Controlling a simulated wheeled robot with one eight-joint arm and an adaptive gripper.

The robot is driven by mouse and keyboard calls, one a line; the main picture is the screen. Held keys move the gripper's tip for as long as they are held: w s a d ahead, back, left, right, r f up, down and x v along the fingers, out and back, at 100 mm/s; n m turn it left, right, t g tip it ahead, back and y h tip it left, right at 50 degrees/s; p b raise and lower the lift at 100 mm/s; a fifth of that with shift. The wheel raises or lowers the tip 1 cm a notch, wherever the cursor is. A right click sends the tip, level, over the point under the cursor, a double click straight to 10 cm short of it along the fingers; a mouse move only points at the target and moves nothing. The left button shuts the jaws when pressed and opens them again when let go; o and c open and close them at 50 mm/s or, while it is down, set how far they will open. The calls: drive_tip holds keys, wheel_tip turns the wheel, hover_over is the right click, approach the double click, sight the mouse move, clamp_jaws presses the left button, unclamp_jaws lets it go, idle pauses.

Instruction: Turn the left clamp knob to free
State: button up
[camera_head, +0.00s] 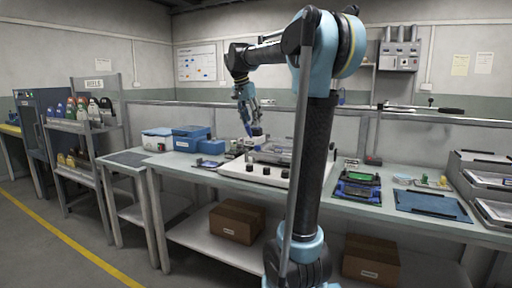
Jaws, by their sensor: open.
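My gripper (248,122) hangs fingers-down from my arm over the workbench. It is open, and nothing shows between its fingers. Below and just right of it, a fixture with a pale base plate (235,170) stands on the bench, with a metal frame and glassy top. Small dark knobs show along the plate's front, one of them a black knob (249,168) at its left part. I cannot tell which knob is the left clamp knob, or how it is turned. My arm column hides the fixture's right side.
Blue boxes (190,138) stand on the bench to the left. Green and blue trays (357,188) and a blue mat (428,205) lie to the right. Cardboard boxes (237,222) sit on the lower shelf.

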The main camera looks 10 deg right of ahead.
drive_tip(key=w+a+r+m, duration=0.1)
drive_tip(key=w+r, duration=0.1)
drive_tip(key=w, duration=0.2)
approach(259, 148)
drive_tip(key=x, duration=0.2)
drive_tip(key=w+x, duration=0.1)
drive_tip(key=x, duration=0.5)
drive_tip(key=shift+w+a, duration=0.15)
drive_tip(key=shift+w, duration=0.2)
